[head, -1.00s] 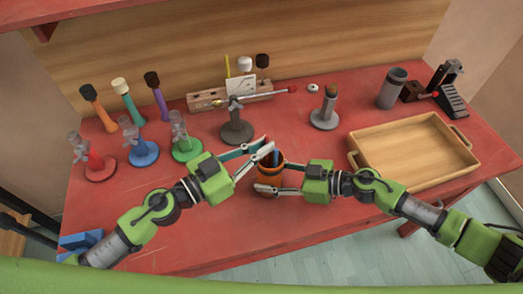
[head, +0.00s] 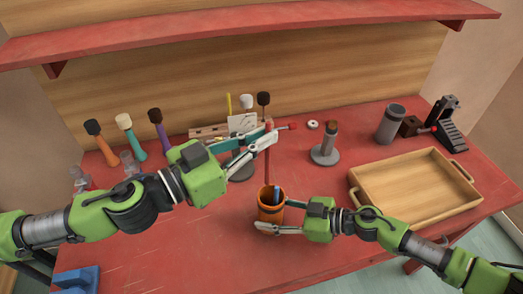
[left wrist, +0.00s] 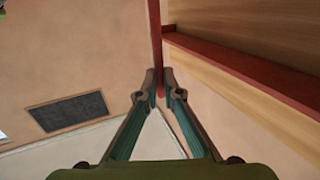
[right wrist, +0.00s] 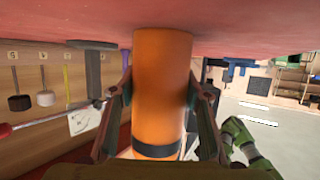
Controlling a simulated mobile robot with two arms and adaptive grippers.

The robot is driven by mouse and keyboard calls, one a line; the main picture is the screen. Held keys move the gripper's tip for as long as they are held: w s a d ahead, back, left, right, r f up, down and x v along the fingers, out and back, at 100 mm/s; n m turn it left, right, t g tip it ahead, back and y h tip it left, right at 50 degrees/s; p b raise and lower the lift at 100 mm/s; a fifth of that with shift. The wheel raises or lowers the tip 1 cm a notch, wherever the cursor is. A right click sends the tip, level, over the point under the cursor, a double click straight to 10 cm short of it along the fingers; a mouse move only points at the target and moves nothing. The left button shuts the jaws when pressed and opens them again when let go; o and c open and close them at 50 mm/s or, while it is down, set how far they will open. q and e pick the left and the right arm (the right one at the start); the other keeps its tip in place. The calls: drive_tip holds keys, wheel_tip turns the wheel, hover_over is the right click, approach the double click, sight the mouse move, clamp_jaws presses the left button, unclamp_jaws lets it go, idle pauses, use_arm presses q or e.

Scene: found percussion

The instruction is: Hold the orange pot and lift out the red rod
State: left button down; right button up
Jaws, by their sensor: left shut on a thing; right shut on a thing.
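The orange pot (head: 270,213) stands on the red table, and my right gripper (head: 281,217) is shut around its sides. In the right wrist view the pot (right wrist: 160,90) fills the space between the fingers. The red rod (head: 267,160) is upright above the pot, and my left gripper (head: 268,137) is shut on it near its upper end. The rod also shows between the fingertips in the left wrist view (left wrist: 155,40). I cannot tell whether its lower end is still inside the pot rim. A blue item (head: 277,194) sticks up in the pot.
A wooden tray (head: 360,194) lies at the right. Several coloured mallets (head: 132,135) stand at the back left. A red shelf (head: 250,36) spans the wall above.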

use_arm(q)
drive_tip(key=shift+r, duration=0.6)
use_arm(e)
drive_tip(key=o, duration=1.3)
